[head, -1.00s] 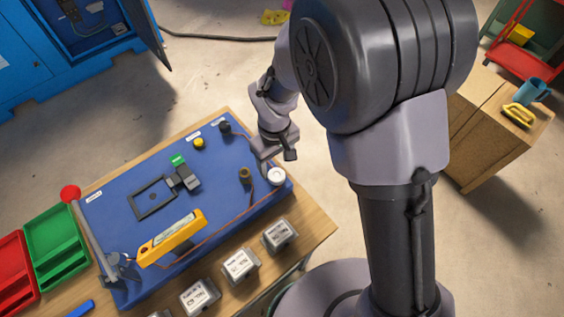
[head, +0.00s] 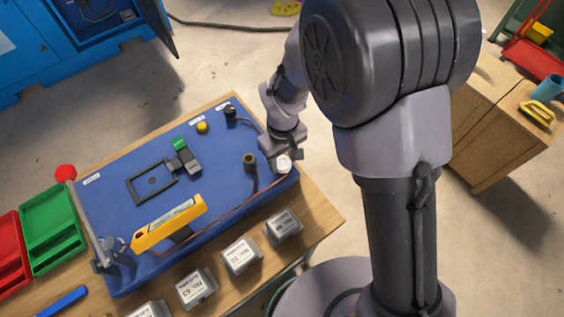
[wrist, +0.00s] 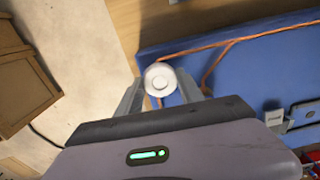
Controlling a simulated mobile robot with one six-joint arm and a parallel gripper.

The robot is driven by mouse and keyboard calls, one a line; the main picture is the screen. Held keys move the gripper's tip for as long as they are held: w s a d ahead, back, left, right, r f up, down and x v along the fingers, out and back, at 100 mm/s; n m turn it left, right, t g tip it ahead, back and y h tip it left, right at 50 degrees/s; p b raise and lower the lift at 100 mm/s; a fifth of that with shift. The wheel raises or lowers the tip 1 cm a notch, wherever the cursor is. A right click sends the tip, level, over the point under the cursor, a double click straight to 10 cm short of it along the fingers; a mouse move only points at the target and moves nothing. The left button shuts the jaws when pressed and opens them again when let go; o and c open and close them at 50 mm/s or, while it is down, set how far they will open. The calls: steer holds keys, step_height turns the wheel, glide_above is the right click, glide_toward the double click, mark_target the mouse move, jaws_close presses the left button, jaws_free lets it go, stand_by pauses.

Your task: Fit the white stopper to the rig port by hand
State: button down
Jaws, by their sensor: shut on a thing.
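The white stopper (head: 284,163) is a small round piece at the right corner of the blue board (head: 220,196). My gripper (head: 285,153) is at it from above. In the wrist view the stopper (wrist: 160,79) shows end-on between my two fingers, and the gripper (wrist: 164,88) is shut on it. I cannot tell whether it touches the board below. A short olive-brown fitting (head: 250,162) with a dark hole stands just left of the gripper; I cannot tell if it is the rig port.
A black knob (head: 230,112) and a yellow button (head: 202,127) are at the board's back edge. A yellow meter (head: 168,223) stands near the front. An orange cable crosses the board. Several labelled grey blocks (head: 241,256) line the front. Green (head: 54,230) and red trays are left.

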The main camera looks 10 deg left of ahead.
mark_target(282, 162)
step_height(282, 162, up, 6)
steer(key=p, duration=0.5)
steer(key=shift+r, duration=0.15)
steer(key=a+r+p, duration=0.4)
steer(key=a+p, duration=0.2)
steer(key=a, duration=0.3)
steer(key=f+b, duration=0.1)
steer(key=f, duration=0.1)
steer(key=f+b, duration=0.1)
steer(key=f, duration=0.1)
steer(key=s+f+b, duration=0.1)
steer(key=f+b, duration=0.1)
